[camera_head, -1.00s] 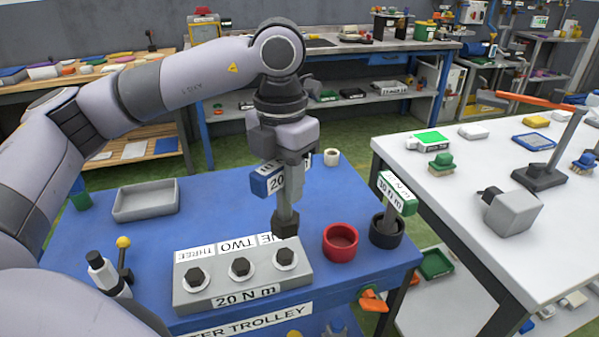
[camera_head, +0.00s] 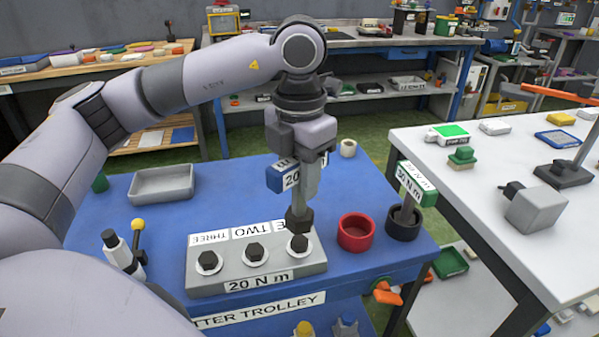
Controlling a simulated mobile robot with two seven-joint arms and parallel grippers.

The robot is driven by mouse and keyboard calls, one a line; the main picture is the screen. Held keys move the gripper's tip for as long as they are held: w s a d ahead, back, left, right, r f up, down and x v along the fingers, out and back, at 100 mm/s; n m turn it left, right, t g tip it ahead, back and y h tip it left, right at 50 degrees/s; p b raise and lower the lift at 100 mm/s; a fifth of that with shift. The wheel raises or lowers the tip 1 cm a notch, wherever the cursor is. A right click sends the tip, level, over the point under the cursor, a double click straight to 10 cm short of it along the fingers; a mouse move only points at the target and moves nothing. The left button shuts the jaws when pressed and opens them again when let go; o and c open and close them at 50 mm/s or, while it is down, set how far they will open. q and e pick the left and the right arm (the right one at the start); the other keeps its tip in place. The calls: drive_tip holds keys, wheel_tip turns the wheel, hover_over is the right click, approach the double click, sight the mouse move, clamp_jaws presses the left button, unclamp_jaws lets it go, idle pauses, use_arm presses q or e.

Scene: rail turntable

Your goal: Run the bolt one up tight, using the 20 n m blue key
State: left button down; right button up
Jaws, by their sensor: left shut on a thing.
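My left gripper (camera_head: 302,150) is shut on the blue key (camera_head: 279,178), which has a blue head, a "20" label and a grey shaft. The key hangs upright, its dark socket end directly over bolt one (camera_head: 299,243), the rightmost bolt on the grey block (camera_head: 204,284). The socket is very close to the bolt head; I cannot tell whether they touch. Bolt two (camera_head: 254,252) and bolt three (camera_head: 209,261) are uncovered. The block's front reads "20 N m". The "ONE" label is partly hidden by the key. My right gripper is not in view.
A red cup (camera_head: 356,232) stands right of the block, empty. Beside it a green key (camera_head: 418,184) marked 30 N m stands in a black cup (camera_head: 403,225). A grey tray (camera_head: 162,184) and a yellow-knobbed lever (camera_head: 138,236) are on the blue trolley. A white table is at right.

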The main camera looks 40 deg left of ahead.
sight(300, 202)
use_arm(q)
drive_tip(key=shift+f, duration=0.5)
drive_tip(key=shift+n, duration=0.5)
drive_tip(key=n, duration=1.7)
drive_tip(key=n+p, duration=0.1)
drive_tip(key=n, duration=0.5)
drive_tip(key=shift+f+b, duration=1.55)
drive_tip(key=shift+f, duration=0.6)
idle(0.6)
